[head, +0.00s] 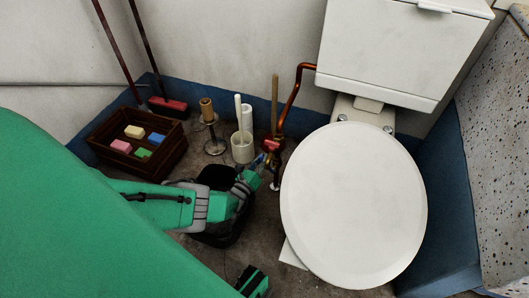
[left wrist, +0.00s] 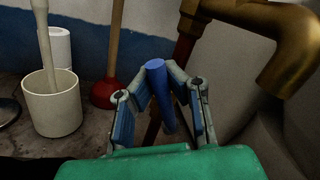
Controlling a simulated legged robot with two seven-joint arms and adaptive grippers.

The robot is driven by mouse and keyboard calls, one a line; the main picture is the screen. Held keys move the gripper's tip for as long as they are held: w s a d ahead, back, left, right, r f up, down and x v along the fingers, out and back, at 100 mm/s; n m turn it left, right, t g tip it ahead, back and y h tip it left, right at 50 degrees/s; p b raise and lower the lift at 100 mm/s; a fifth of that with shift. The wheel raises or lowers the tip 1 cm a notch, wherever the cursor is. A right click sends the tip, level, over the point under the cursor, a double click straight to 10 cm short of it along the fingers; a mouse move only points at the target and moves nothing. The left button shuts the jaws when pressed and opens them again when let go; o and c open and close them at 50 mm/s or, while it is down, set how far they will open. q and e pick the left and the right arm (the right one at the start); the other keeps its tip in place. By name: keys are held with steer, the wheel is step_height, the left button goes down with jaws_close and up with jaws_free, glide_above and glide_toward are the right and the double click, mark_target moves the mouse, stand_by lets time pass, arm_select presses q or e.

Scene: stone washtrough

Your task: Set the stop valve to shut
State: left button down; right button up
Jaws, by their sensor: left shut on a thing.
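The stop valve's blue lever (left wrist: 158,88) shows in the left wrist view as a short blue bar, tilted slightly from upright. My left gripper (left wrist: 160,75) is shut on it, with one finger on each side. In the head view my left gripper (head: 264,162) is beside the toilet, at the low end of the copper pipe (head: 291,97). There the lever and valve body are too small and covered to make out clearly. A thick brass-coloured pipe (left wrist: 288,40) bends close by at the upper right of the left wrist view.
The toilet (head: 353,205) stands close right of the gripper. A red plunger (left wrist: 105,94), a white brush holder (head: 242,150) and a paper-roll stand (head: 214,147) are behind it. A black bin (head: 215,180) lies under my arm. A wooden crate (head: 110,151) with sponges is at left.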

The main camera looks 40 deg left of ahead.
arm_select(q)
steer(key=shift+s+a, duration=0.15)
steer(key=shift+a, duration=0.05)
steer(key=c, duration=1.5)
jaws_free()
steer(key=shift+s+d, duration=0.1)
steer(key=shift+d, duration=0.05)
steer(key=s+f, duration=0.1)
steer(key=s, duration=1)
steer(key=shift+s+d, duration=0.3)
steer(key=shift+s, duration=0.1)
steer(key=shift+f, duration=0.1)
